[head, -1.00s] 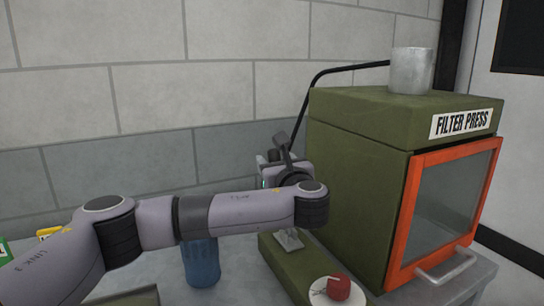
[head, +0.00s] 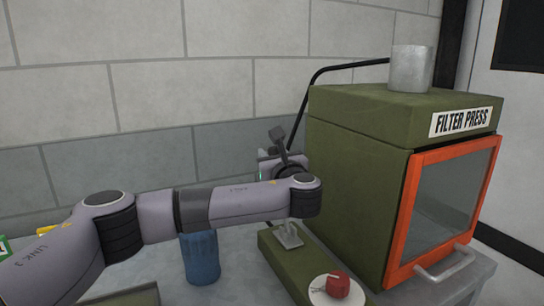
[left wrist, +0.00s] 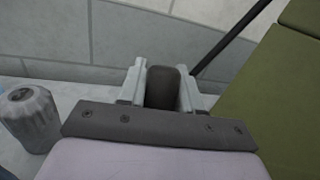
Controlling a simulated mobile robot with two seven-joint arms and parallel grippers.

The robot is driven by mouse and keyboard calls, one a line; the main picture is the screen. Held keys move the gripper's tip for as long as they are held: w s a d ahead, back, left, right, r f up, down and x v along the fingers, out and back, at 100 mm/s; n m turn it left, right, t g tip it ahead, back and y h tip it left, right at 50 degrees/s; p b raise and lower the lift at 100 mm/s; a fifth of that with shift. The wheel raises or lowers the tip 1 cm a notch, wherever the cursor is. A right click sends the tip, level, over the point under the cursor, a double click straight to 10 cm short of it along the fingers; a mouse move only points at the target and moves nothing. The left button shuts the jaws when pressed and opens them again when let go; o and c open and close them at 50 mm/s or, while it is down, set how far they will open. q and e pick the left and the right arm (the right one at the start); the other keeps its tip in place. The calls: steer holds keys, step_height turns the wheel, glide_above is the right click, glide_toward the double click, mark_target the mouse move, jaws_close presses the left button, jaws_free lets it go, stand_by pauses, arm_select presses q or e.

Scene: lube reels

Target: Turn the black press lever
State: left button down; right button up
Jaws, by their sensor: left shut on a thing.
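The black press lever (head: 279,142) stands up behind my left wrist in the head view, beside the left side of the green filter press (head: 355,180). Its lower part is hidden by my arm. My left gripper (head: 270,158) is around the lever and mostly hidden behind my own wrist. In the left wrist view, the dark lever grip (left wrist: 162,88) sits between the two pale fingers of my left gripper (left wrist: 161,90), which is shut on it. A grey metal bracket (head: 288,237) shows on the green base below my wrist. My right gripper is not in view.
A red knob (head: 338,284) on a white dial sits at the front of the green base. A blue ribbed canister (head: 201,258) stands below my forearm. A black bent pipe (head: 340,67) runs behind the press. A grey cylinder (head: 411,69) stands on top.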

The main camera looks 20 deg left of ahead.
arm_select(q)
steer(key=shift+s+d+r, duration=0.25)
steer(key=shift+s+d, duration=0.05)
steer(key=shift+d, duration=0.1)
steer(key=s+d+r+m+t+y+b, duration=0.1)
steer(key=s+d+m+t+y+b, duration=0.1)
steer(key=s+d+t, duration=0.3)
steer(key=shift+s+d+r+t+y+b, duration=0.4)
steer(key=shift+s+d+y+b, duration=0.15)
steer(key=shift+d+y+b, duration=0.3)
